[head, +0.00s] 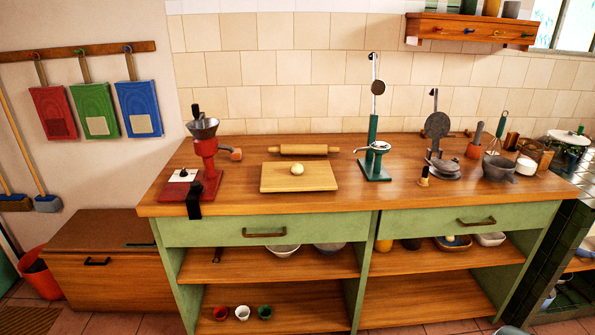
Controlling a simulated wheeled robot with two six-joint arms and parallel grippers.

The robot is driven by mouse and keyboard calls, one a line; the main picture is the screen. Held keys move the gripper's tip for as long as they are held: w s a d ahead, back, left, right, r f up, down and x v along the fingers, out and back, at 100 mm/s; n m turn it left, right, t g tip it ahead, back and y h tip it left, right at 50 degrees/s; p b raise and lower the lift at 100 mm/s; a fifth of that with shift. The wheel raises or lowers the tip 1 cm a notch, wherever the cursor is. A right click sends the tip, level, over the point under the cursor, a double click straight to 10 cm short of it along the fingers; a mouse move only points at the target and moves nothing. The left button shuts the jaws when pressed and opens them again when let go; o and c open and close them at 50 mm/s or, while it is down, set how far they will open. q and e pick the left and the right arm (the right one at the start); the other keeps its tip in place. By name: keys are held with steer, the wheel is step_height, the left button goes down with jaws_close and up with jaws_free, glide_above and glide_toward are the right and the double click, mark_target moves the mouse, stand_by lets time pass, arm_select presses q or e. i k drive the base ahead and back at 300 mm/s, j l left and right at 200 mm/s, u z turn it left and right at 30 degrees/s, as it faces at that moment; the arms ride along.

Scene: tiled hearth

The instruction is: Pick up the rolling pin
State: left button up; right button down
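A wooden rolling pin (304,149) lies on the wooden counter (430,196), behind the cutting board, with its length running left to right. The cutting board (299,186) bears a small pale ball of dough (297,169) and sits apart from the pin, nearer the counter's front. The pin is fully in sight, with nothing on it. Neither of my grippers shows in the head view.
A red grinder (206,160) stands left of the pin. A green press (373,150) with a raised lever stands to its right. Farther right are a dark iron press (438,140) and a grey mortar (498,168). The tiled wall (300,90) rises behind.

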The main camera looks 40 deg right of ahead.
mark_target(285, 150)
steer(key=l+z, duration=0.15)
steer(key=z, duration=0.35)
steer(key=i+l+z, duration=0.1)
steer(key=z, duration=0.35)
